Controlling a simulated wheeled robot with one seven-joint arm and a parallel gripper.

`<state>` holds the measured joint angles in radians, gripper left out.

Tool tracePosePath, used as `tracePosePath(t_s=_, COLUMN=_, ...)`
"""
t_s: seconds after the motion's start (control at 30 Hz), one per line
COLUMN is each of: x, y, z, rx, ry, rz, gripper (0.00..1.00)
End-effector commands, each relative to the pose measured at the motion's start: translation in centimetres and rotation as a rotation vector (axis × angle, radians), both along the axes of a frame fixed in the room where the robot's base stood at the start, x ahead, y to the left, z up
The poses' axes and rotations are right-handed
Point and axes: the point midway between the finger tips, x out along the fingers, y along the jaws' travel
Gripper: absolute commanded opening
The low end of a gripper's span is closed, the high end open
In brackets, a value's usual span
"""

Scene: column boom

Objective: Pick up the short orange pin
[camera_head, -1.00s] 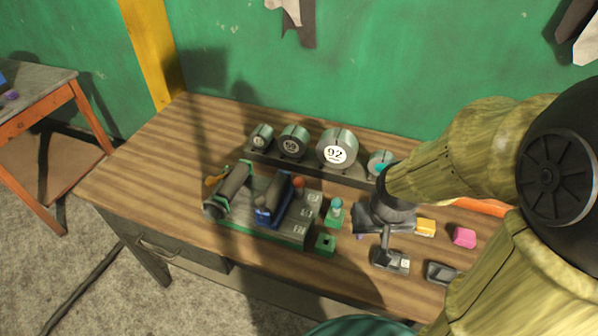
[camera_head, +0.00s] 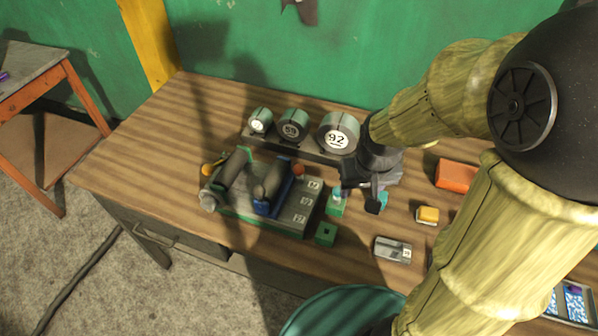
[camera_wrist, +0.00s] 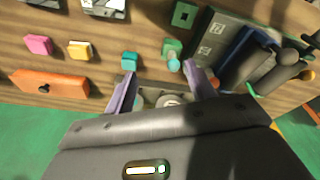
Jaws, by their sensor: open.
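A small orange rounded tip (camera_head: 298,169), which may be the short orange pin, shows at the back edge of the grey and green fixture (camera_head: 292,215); its lower part is hidden. In the wrist view an orange tip (camera_wrist: 308,75) shows at the right edge, beside dark cylinders; I cannot tell whether it is the same one. My gripper (camera_head: 362,192) is right of the fixture, pointing down above the table. In the wrist view its two purple-grey fingers (camera_wrist: 160,85) are spread apart with nothing held between them.
A teal-topped pin in a green block (camera_head: 337,203) stands beside my gripper, with a teal block (camera_head: 376,203) close by. A green block with a hole (camera_head: 325,234), a yellow block (camera_head: 427,215) and an orange box (camera_head: 455,176) lie around. Numbered rollers (camera_head: 338,133) line the back.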

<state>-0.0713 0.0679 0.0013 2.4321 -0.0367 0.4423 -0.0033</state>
Motion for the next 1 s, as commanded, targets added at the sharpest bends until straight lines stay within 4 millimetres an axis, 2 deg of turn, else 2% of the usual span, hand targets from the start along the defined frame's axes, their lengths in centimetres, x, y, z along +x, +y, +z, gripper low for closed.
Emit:
tracePosePath(t_s=0.1, x=3.8, y=3.1, z=1.7, rx=-0.035, ry=0.031, rz=0.124, gripper=0.55)
tracePosePath(t_s=0.3, x=9.3, y=9.7, z=4.1, rx=-0.124, ry=0.089, rz=0.333, gripper=0.55)
tracePosePath(t_s=0.4, x=11.3, y=12.9, z=5.0, rx=-0.172, ry=0.108, rz=0.417, gripper=0.55)
tracePosePath(t_s=0.5, x=12.4, y=15.4, z=5.7, rx=-0.209, ry=0.118, rz=0.474, gripper=0.55)
tracePosePath(t_s=0.63, x=13.0, y=16.7, z=6.0, rx=-0.231, ry=0.126, rz=0.503, gripper=0.55)
tracePosePath(t_s=1.0, x=13.0, y=16.7, z=5.8, rx=-0.233, ry=0.126, rz=0.504, gripper=0.55)
